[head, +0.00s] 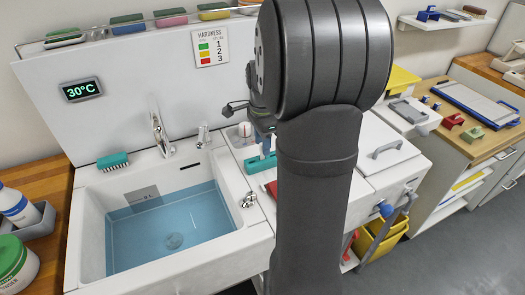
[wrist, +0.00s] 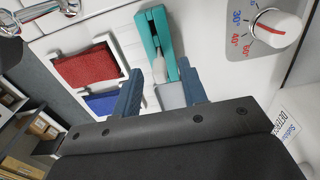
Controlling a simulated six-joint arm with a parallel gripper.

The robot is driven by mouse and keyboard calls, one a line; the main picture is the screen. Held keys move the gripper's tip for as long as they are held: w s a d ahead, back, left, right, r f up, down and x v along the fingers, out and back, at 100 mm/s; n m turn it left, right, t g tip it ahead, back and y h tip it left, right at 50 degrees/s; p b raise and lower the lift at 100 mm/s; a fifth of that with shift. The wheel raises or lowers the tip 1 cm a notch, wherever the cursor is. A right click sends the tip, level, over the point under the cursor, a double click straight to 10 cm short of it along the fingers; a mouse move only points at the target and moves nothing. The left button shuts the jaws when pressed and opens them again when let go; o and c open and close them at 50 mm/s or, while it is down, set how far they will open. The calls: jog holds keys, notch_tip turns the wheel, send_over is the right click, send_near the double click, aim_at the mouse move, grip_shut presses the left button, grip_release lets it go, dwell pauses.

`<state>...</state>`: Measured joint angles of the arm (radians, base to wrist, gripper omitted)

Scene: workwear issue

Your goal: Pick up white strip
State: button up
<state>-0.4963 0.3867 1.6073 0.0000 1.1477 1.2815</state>
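A teal holder (wrist: 163,40) stands on the white surface, at the top centre of the wrist view. It also shows in the head view (head: 262,163), just below my gripper. A narrow whitish piece (wrist: 160,72), which looks like the white strip, shows at the holder's near end. A pale grey patch lies just below it; I cannot tell whether they are one piece. My gripper (wrist: 161,68) has its two blue fingers apart, one on each side of the whitish piece, with gaps visible. In the head view my arm hides much of this area, and I cannot make out the strip.
A white dial (wrist: 277,28) with temperature marks is right of the holder. Red (wrist: 90,66) and blue (wrist: 103,103) pads lie to the left. A water-filled sink (head: 165,230) is left of my arm. A hardness chart (head: 210,47) hangs behind.

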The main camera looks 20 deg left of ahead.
jog(key=shift+f, duration=0.7)
grip_shut()
jog(key=shift+r, duration=0.1)
